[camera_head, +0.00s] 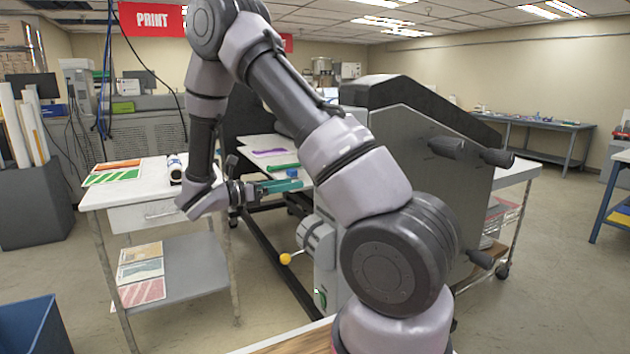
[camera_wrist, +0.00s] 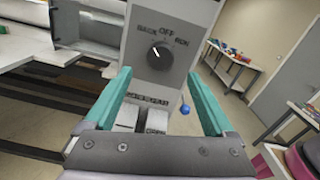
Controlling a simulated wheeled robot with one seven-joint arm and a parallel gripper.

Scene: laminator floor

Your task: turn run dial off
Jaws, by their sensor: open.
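The run dial (camera_wrist: 159,55) is a round black knob with a white pointer mark on a grey panel (camera_wrist: 190,18) in the wrist view. The labels around its top read roughly BACK, OFF and RUN. The white mark slants to the upper left, but I cannot tell exactly which label it meets. My gripper (camera_wrist: 158,74) is open and empty, its two teal fingers spread left and right of the dial's lower part in the picture, with no visible contact. In the head view my gripper (camera_head: 298,181) is at the left side of the grey laminator (camera_head: 420,170). The dial cannot be made out there.
Below the dial are pale switches (camera_wrist: 157,120) and a blue ball knob (camera_wrist: 185,109). A yellow ball lever (camera_head: 285,259) sticks out low on the laminator. A white-topped cart (camera_head: 100,195) stands at left, a blue bin (camera_head: 35,325) at lower left. Open floor lies at right.

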